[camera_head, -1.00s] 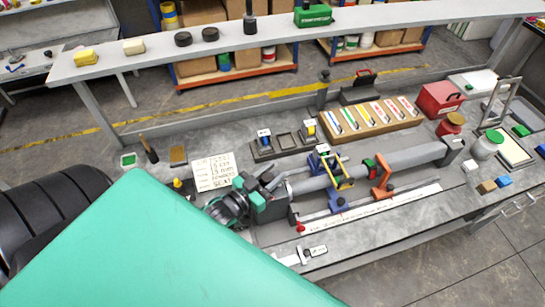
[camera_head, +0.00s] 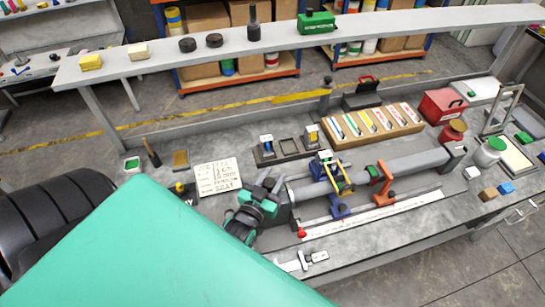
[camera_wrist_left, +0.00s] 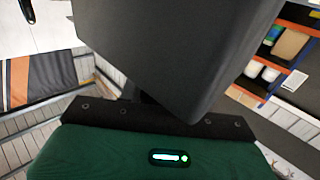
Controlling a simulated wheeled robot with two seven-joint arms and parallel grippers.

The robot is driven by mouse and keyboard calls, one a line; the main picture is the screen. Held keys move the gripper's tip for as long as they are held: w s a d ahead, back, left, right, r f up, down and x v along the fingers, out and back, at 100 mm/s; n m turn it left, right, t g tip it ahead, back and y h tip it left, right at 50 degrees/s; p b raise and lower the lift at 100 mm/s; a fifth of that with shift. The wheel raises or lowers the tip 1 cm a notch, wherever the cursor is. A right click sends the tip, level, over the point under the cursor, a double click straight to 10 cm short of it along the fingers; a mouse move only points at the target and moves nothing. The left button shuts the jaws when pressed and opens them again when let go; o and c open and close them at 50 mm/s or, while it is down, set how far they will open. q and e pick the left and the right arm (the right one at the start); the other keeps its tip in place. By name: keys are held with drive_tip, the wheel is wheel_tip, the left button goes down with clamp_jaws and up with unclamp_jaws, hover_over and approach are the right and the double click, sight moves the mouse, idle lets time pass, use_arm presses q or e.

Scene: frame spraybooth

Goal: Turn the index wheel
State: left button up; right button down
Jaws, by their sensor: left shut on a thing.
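My left gripper (camera_head: 268,187), dark with teal parts, is at the left end of the long grey tube fixture (camera_head: 410,164) in the head view. It is shut at the dark end block (camera_head: 283,210), where the index wheel sits. The wheel itself is mostly hidden behind my gripper, and its marks cannot be read. In the left wrist view a large dark grey block fills the middle above my green housing, so the fingertips and grip are hidden. My right gripper is not in view.
A blue-and-yellow clamp (camera_head: 338,183) and an orange bracket (camera_head: 382,183) stand along the fixture. A lettered white card (camera_head: 217,176) lies behind my gripper. A caliper (camera_head: 302,261) lies near the front edge. A raised shelf (camera_head: 345,28) crosses the back.

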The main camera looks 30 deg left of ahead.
use_arm(q)
drive_tip(key=shift+r, duration=0.1)
drive_tip(key=o, duration=1)
drive_tip(key=shift+s+f+b, duration=0.25)
drive_tip(key=shift+s+b, duration=0.15)
drive_tip(key=shift+s, duration=0.15)
drive_tip(key=s+d+b, duration=0.1)
drive_tip(key=s+b, duration=0.4)
drive_tip(key=s, duration=0.7)
drive_tip(key=shift+s+d+r, duration=0.2)
drive_tip(key=shift+s+d, duration=0.05)
drive_tip(key=shift+d, duration=0.05)
drive_tip(key=shift+c, duration=0.3)
